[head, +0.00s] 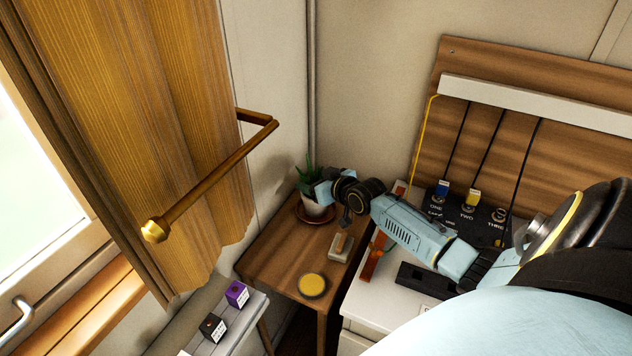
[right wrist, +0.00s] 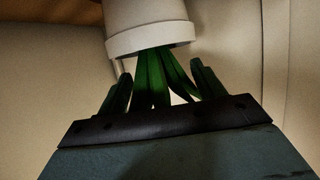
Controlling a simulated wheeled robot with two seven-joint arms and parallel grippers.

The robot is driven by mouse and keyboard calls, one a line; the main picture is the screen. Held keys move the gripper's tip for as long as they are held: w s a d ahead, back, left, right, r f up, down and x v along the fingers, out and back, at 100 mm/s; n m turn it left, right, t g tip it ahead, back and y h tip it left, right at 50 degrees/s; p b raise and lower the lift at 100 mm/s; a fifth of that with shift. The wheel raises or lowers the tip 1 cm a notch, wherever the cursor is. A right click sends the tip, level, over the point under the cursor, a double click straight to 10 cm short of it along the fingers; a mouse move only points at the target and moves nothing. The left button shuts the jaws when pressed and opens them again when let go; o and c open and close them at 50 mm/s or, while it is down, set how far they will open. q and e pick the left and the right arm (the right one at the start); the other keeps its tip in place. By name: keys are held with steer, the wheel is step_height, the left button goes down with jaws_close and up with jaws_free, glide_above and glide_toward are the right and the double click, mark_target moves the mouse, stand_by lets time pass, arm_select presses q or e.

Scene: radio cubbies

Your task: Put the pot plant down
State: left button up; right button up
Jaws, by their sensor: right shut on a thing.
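The pot plant has green spiky leaves (head: 306,177) and a white pot (head: 314,208). It stands upright at the back of the small wooden table (head: 265,258), over a brown saucer (head: 328,219). I cannot tell whether the pot touches the saucer. My right gripper (head: 322,191) is shut on the pot plant from its right side and hides part of it. In the right wrist view the white pot (right wrist: 150,22) appears upside down at the top, with the leaves (right wrist: 155,80) below it. My left gripper is not in view.
A block-like item (head: 341,247) and a round yellow-topped item (head: 312,285) lie on the wooden table. A white cabinet with a dark three-switch panel (head: 468,215) stands to the right. A curtain (head: 130,100) and brass rail (head: 210,183) are at left. The table's left front is clear.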

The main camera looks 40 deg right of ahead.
steer(key=shift+r, duration=0.1)
steer(key=o, duration=1.6)
steer(key=shift+f, duration=0.2)
steer(key=shift+c, duration=0.2)
steer(key=shift+o, duration=1.4)
steer(key=shift+r, duration=0.1)
